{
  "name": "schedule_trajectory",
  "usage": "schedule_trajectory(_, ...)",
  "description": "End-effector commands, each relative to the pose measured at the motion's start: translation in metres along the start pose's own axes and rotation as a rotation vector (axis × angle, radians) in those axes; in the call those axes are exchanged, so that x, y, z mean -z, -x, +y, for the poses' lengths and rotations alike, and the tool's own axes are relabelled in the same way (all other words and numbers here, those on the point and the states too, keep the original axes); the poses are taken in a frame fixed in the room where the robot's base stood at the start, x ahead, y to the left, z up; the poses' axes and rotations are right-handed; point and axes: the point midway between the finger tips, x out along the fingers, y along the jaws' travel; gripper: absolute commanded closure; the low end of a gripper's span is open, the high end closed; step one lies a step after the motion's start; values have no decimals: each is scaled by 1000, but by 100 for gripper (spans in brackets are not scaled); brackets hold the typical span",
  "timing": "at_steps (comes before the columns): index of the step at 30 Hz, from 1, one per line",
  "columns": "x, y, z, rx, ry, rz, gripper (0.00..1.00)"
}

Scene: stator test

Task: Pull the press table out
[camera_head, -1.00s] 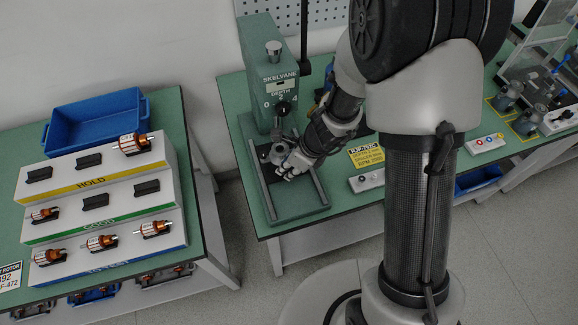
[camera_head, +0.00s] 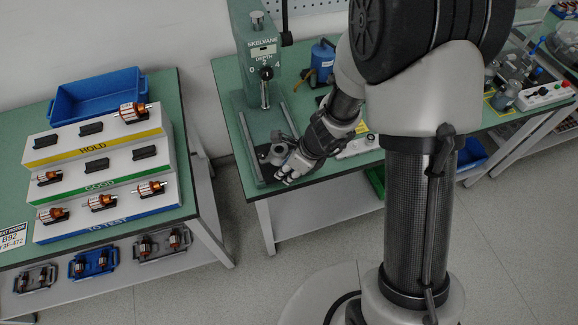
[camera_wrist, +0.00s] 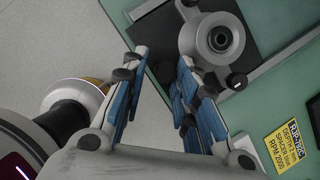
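The green press (camera_head: 262,65) stands at the left end of the middle bench. Its press table, carrying a grey round cup (camera_head: 273,153), sits near the front end of the rails, forward of the press column. In the wrist view the cup (camera_wrist: 220,40) stands on a dark plate (camera_wrist: 160,30), just beyond my fingertips. My gripper (camera_wrist: 160,72) has its blue-padded fingers apart, with floor and a plate corner showing between them. In the head view my gripper (camera_head: 287,168) is at the cup's front right and hides part of the table.
A left bench holds a stepped rack (camera_head: 110,170) with several rotors and a blue bin (camera_head: 97,95). A yellow sign (camera_wrist: 288,145) lies on the green bench top beside the press. A blue machine (camera_head: 323,60) stands behind my arm. Floor is clear between the benches.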

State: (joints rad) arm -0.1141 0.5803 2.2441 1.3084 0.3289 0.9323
Motion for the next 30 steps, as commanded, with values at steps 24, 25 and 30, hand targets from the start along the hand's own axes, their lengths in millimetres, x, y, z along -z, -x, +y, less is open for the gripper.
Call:
schedule_trajectory(24,-2,87,-2,7,2,-6,72)
schedule_trajectory(25,-2,92,-2,7,2,-4,72)
schedule_trajectory(30,-2,113,-1,4,2,-4,72)
